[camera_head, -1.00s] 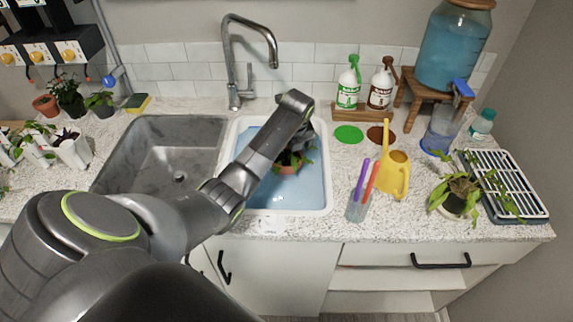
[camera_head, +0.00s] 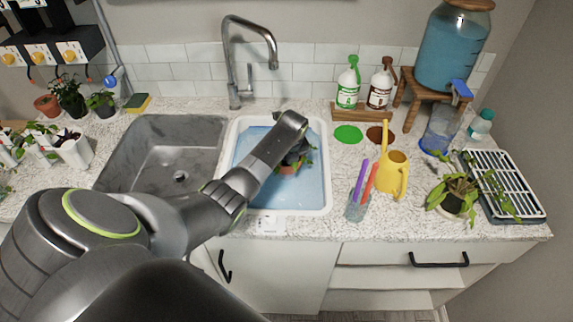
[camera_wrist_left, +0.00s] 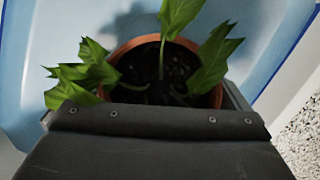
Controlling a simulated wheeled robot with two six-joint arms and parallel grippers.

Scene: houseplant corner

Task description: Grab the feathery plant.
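A small leafy plant in a terracotta pot (camera_head: 287,169) stands in the blue basin at the middle of the counter. It has pointed, lobed green leaves, and I cannot tell whether it is the feathery one. My left gripper (camera_head: 297,154) is low over it, and its fingers are largely hidden in the head view. In the left wrist view the terracotta pot (camera_wrist_left: 126,50) with dark soil lies just past the gripper body, with the fingers (camera_wrist_left: 150,100) spread at its two sides. Leaves cover the left finger. Contact does not show. My right gripper is not in view.
Potted plants (camera_head: 68,95) stand at the back left, and a plant in a white pot (camera_head: 76,150) stands nearer. A drooping plant (camera_head: 453,194) is at the right by a rack (camera_head: 520,187). A yellow watering can (camera_head: 395,174) and a cup of markers (camera_head: 358,209) stand right of the basin rim (camera_head: 327,190).

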